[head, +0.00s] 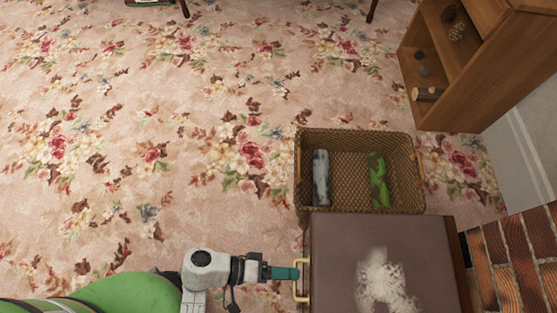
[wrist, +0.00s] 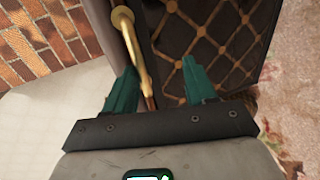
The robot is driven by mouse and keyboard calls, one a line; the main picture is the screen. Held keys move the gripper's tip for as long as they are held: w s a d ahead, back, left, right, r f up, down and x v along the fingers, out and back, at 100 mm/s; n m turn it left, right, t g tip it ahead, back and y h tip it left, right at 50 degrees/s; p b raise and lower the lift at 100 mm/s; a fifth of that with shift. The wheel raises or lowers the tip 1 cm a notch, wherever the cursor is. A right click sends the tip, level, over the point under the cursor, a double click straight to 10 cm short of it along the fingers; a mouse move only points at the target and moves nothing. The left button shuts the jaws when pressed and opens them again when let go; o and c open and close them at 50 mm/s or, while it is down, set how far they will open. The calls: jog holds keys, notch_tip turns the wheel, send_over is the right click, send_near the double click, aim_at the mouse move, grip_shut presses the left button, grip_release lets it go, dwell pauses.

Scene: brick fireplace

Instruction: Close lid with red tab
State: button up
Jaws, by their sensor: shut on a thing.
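A brown box top or lid (head: 335,255) with a pale worn patch lies at the bottom right of the head view. A brass handle (head: 301,292) is on its left side. My gripper (head: 290,273) reaches in from the left with its teal fingers at this handle. In the wrist view, the handle (wrist: 131,38) runs between the teal fingers (wrist: 160,78), close to the left one. The gripper is shut on the handle. I see no red tab in either view.
A wicker basket (head: 345,140) with a grey item (head: 320,176) and a green item (head: 378,180) stands directly behind the box. A wooden shelf (head: 480,60) is at the upper right, brickwork (head: 520,260) at the lower right. The floral carpet (head: 150,120) is open to the left.

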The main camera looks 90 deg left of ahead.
jog(key=v, duration=1)
jog(key=shift+s, duration=0.4)
